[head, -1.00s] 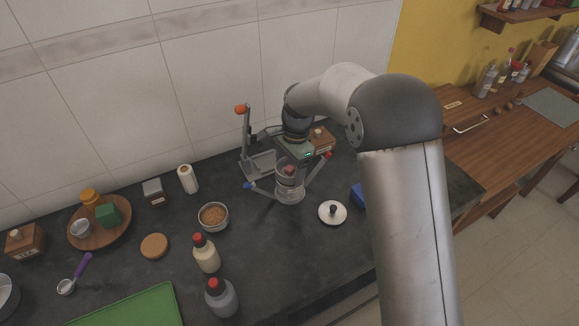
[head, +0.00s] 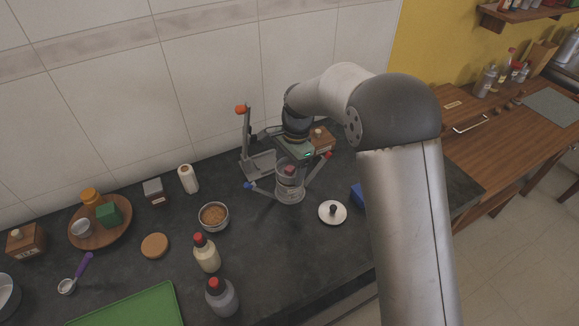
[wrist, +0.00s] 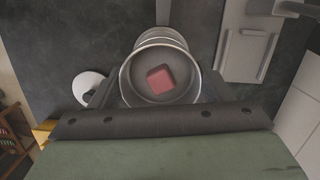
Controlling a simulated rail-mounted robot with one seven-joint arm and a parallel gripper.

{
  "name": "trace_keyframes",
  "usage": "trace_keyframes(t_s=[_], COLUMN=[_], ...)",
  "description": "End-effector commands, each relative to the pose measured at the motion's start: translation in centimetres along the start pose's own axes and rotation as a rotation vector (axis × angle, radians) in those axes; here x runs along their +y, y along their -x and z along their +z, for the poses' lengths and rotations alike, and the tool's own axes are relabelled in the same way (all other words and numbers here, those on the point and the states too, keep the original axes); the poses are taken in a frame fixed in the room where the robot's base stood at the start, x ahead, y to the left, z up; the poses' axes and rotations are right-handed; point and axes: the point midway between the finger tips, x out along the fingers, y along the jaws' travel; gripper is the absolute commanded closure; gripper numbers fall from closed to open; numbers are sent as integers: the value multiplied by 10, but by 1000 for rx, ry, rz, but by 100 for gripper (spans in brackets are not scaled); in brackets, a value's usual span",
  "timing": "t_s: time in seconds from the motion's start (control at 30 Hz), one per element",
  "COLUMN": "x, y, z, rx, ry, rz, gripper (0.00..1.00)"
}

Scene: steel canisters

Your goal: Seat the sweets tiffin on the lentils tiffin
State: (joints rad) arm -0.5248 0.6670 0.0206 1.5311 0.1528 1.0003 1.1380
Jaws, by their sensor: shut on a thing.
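The sweets tiffin (head: 282,169), a round steel tin with a red-pink block inside, is held upright in my gripper (head: 290,164). In the wrist view my gripper (wrist: 158,90) has a dark finger on each side of the sweets tiffin (wrist: 137,90). Directly under it a steel tin (head: 291,193) stands on the counter between the stand's coloured-tipped arms; it looks like the lentils tiffin, but its contents are hidden. Its rim shows beyond the sweets tiffin in the wrist view (wrist: 160,33). The two tins look lined up; I cannot tell whether they touch.
A grey stand (head: 259,166) with an orange-tipped post is just left. A steel bowl of orange-brown grains (head: 213,217) and two red-capped bottles (head: 206,255) are left.

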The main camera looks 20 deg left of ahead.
Motion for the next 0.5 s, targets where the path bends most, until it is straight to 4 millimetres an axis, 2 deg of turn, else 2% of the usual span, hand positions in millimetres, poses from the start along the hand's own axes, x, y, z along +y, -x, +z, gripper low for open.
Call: trace_keyframes(t_s=[0.5], x=[0], y=[-8], z=[-1], rx=[0], ry=[0], rz=[0], gripper=[55])
